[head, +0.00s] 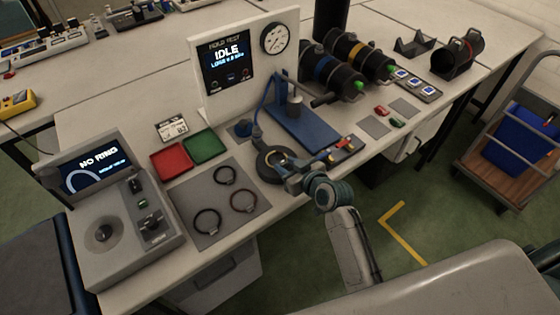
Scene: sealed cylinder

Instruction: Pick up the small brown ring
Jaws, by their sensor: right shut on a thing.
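My right gripper (279,169) reaches in from the lower right over a dark round holder (264,173) at the bench's front edge. It is shut on a small brown ring (283,155), of which only a thin tan curve shows at the fingertips. I cannot tell whether the ring touches the holder. Three dark rings (243,200) lie apart on a grey mat (187,197) to the left of the gripper. My left gripper is not in view.
A console (105,215) reading "NO RING" stands at the left. Red (171,161) and green (205,146) trays lie behind the mat. A blue press stand (300,126) rises behind the gripper.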

